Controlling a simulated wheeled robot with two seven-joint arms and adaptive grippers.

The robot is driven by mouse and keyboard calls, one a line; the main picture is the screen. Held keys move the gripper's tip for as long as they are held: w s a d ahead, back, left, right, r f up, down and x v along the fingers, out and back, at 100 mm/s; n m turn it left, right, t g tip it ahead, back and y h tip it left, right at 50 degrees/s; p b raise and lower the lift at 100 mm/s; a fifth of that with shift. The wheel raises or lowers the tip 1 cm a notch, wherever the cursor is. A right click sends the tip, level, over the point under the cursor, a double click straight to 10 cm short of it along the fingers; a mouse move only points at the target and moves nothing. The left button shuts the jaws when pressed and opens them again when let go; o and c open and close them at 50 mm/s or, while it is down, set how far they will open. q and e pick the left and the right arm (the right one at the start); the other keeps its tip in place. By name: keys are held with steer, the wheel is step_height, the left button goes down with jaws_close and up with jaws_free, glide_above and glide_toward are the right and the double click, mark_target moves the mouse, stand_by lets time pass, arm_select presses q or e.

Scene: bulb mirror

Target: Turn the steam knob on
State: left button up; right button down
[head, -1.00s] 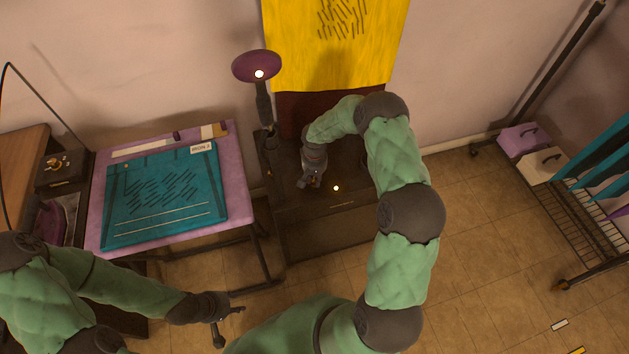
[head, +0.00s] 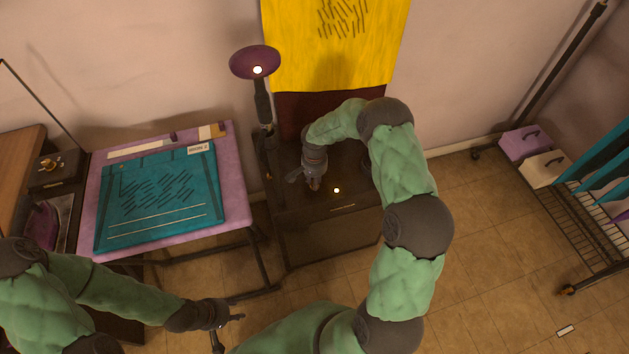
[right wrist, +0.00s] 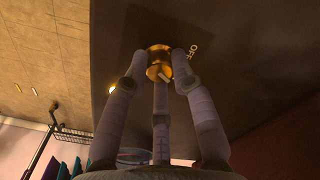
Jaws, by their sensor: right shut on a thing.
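In the right wrist view, a brass knob (right wrist: 158,56) sits on a dark panel with the printed word OFF (right wrist: 194,50) beside it. A pale pointer mark shows on the knob, turned away from the middle of that word. My right gripper (right wrist: 159,64) is shut on the knob, its fingers around it. In the head view my right gripper (head: 314,184) is at the top of the dark cabinet (head: 330,240), and its fingers hide the knob. My left gripper (head: 229,328) is open and empty, low over the floor in front of the table.
A small lit lamp (head: 337,190) glows on the cabinet beside my right gripper. A purple lamp (head: 256,62) stands behind, near a yellow hanging (head: 330,45). A pink table (head: 235,200) bears a teal garment (head: 160,195). A dark box with a brass fitting (head: 48,164) is far left.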

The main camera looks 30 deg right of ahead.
steer(key=c, duration=1)
jaws_free()
steer(key=shift+c, duration=0.2)
steer(key=shift+r, duration=0.1)
step_height(320, 180, up, 12)
steer(key=shift+f, duration=0.2)
